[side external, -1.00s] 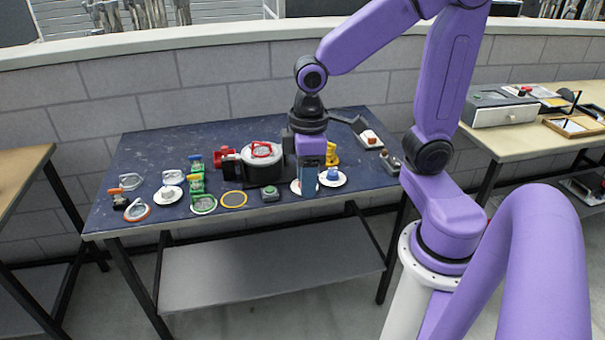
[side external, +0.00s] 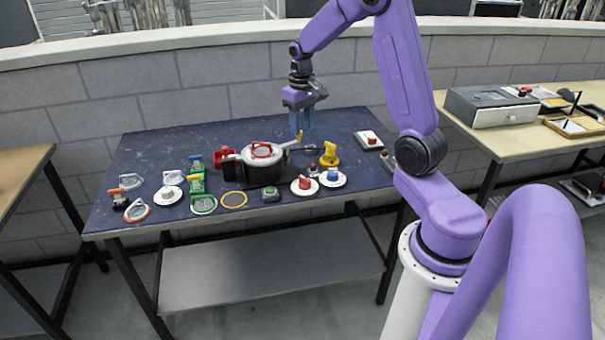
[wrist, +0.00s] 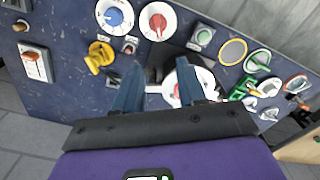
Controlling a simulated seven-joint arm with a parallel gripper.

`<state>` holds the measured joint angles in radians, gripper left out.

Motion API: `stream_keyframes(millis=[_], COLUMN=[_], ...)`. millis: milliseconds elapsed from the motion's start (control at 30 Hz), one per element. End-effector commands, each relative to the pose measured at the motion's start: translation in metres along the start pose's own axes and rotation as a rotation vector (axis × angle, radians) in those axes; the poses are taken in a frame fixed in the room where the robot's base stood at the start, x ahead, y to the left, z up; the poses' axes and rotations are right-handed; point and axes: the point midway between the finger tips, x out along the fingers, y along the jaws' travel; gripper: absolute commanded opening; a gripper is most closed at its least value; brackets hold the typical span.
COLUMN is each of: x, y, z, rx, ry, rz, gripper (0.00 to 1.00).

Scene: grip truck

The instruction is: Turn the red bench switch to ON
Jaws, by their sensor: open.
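A red knob (side external: 305,184) sits on a round white dial on the blue bench top, near the front edge. It also shows in the wrist view (wrist: 158,22); its ON or OFF marking is too small to read. A blue knob (side external: 333,175) on a similar white dial stands just to its right, and shows in the wrist view (wrist: 114,16). A white plate with a small red-brown switch (side external: 369,139) lies at the back right, also in the wrist view (wrist: 33,60). My gripper (side external: 303,122) is open and empty, raised above the back of the bench, away from both dials.
A yellow object (side external: 330,154) stands behind the blue dial. Several clamps, rings and a green button box (side external: 270,194) fill the left and front. The back left is clear.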

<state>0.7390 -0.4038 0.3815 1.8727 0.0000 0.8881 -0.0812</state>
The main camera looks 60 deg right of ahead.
Motion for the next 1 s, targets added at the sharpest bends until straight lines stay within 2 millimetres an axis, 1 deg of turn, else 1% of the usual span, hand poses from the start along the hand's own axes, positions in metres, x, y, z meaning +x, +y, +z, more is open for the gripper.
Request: stream_keyframes(millis=[133,267,800,1000], x=[0.008,0.025,0.124,0.154], y=[0.004,0.004,0.004,0.003], z=[-0.001,0.000,0.000,0.000], rx=[0.010,0.009,0.009,0.008], ry=[-0.001,-0.004,-0.004,-0.002], rz=[0.000,0.000,0.000,0.000], gripper=[0.40,0.40,0.40,0.40])
